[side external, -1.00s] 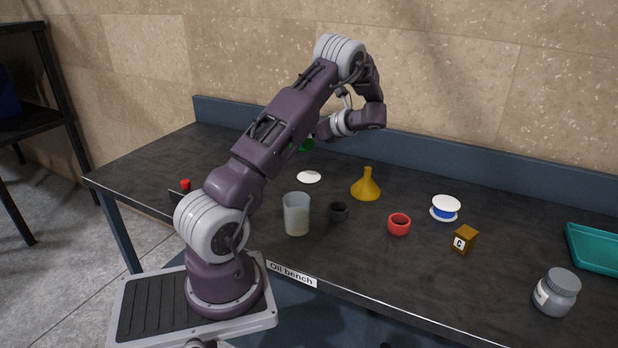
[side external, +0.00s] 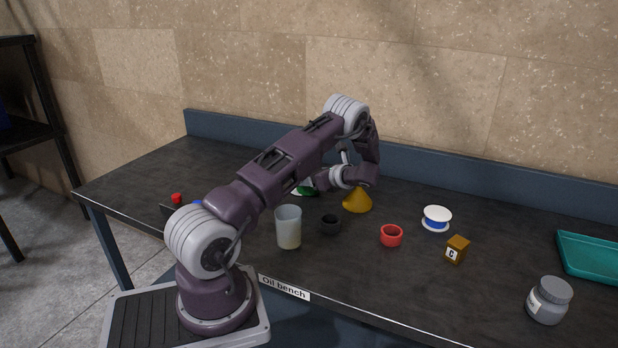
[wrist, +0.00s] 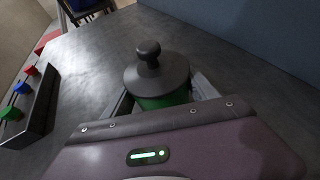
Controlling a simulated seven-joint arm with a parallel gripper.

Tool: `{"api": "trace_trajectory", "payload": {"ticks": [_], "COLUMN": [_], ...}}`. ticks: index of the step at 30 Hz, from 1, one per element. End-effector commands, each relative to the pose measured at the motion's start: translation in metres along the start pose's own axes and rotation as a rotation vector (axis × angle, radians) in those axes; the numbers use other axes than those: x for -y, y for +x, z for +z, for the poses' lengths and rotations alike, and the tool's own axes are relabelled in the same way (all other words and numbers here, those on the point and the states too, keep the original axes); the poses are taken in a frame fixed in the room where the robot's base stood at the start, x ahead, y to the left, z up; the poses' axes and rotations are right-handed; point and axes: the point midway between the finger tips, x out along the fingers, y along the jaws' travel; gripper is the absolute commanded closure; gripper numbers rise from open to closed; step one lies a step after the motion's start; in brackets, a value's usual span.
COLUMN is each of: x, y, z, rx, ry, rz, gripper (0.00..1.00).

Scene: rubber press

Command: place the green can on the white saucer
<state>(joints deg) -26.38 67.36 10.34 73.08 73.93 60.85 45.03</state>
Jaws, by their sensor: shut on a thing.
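The green can (wrist: 165,100) has a dark lid with a round knob. My gripper (wrist: 163,94) is shut on it, with one finger at each side, in the wrist view. My arm hides most of both, and the saucer cannot be made out in the wrist view.
A translucent beaker (side external: 288,228), a black cup (side external: 330,225) and a red cup (side external: 391,236) stand nearer the front. A rack with coloured knobs (wrist: 28,100) is at left in the wrist view.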

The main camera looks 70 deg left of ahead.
Motion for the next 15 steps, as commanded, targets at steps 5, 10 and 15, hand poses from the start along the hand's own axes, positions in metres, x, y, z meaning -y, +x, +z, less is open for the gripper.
{"api": "trace_trajectory", "payload": {"ticks": [5,10,15], "x": [-0.0001,-0.0001,0.0], "y": [0.0006,0.0005,-0.0006], "z": [-0.0013,-0.0012,0.001], "rx": [0.0,0.0,0.0], "ry": [0.0,0.0,-0.001], "rz": [0.0,0.001,0.0], "gripper": [0.13,0.11,0.11]}}
